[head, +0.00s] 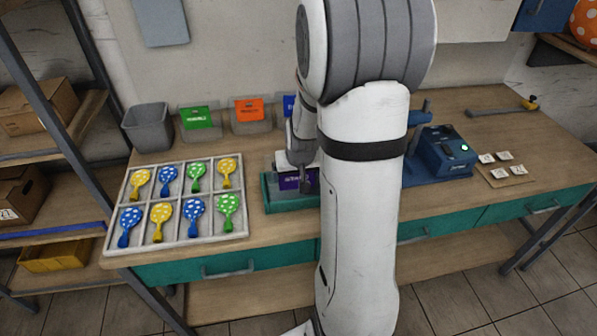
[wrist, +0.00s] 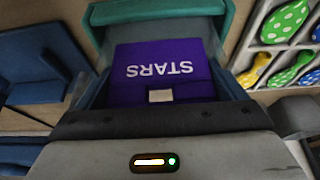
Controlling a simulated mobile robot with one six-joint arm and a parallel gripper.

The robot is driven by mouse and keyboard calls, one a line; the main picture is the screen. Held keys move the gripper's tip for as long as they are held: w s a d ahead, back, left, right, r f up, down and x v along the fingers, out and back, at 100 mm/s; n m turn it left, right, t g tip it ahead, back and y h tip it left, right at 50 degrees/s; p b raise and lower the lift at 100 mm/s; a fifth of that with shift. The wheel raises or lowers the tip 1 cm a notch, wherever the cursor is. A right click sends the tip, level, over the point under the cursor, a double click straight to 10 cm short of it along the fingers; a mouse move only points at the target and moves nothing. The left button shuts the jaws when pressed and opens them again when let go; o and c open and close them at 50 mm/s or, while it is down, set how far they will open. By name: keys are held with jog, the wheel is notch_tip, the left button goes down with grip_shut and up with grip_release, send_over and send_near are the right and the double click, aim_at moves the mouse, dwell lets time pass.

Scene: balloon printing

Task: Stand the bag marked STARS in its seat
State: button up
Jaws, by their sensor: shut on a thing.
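The purple bag (wrist: 160,68) marked STARS fills the middle of the wrist view, its lettering upside down there. In the head view the bag (head: 290,183) shows as a small purple patch beside my gripper (head: 306,180), at the teal tray (head: 292,206). My gripper is shut on the bag. Whether the bag touches the tray cannot be told. Green (head: 200,118), orange (head: 249,108) and blue (head: 289,104) bags stand in grey holders along the back of the bench. My arm hides the bench to their right, and I cannot tell which seat is for STARS.
A white compartment tray (head: 176,240) of dotted balloons lies left of the teal tray. A grey bin (head: 148,127) stands at the back left.

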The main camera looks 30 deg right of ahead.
jog(key=shift+f, duration=0.1)
jog(key=o, duration=0.9)
jog(key=p+v, duration=0.4)
jog(key=v, duration=0.3)
jog(key=shift+s+r, duration=0.2)
jog(key=shift+r, duration=0.05)
jog(key=shift+a, duration=0.1)
